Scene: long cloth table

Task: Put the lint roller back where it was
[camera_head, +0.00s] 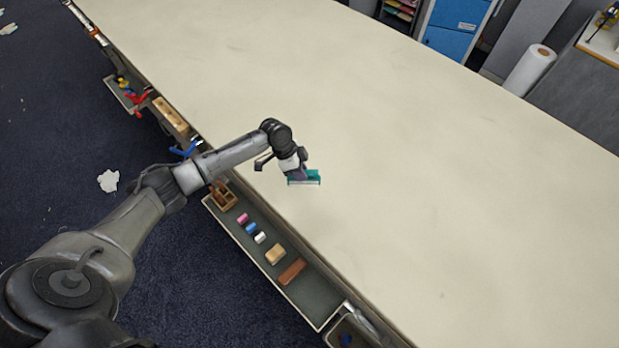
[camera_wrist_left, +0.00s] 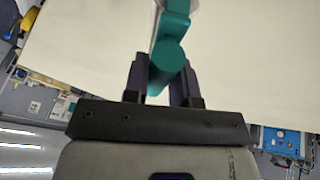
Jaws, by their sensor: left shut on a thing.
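The lint roller (camera_head: 312,177) is teal with a pale part, and it is at my left gripper (camera_head: 298,174) over the near part of the table. In the left wrist view the teal end of the lint roller (camera_wrist_left: 169,58) sits between the two dark fingers of my left gripper (camera_wrist_left: 164,78), which is shut on it. The roller lies roughly level in the head view. Whether it touches the cloth I cannot tell. My right gripper is not in view.
The long cream table (camera_head: 420,150) is bare around the gripper. A tray (camera_head: 318,318) along its near edge holds spools, a tan block (camera_head: 275,254) and a brown block (camera_head: 291,271). Another tray with red and yellow items (camera_head: 130,95) hangs farther left. Blue cabinets (camera_head: 455,30) stand behind.

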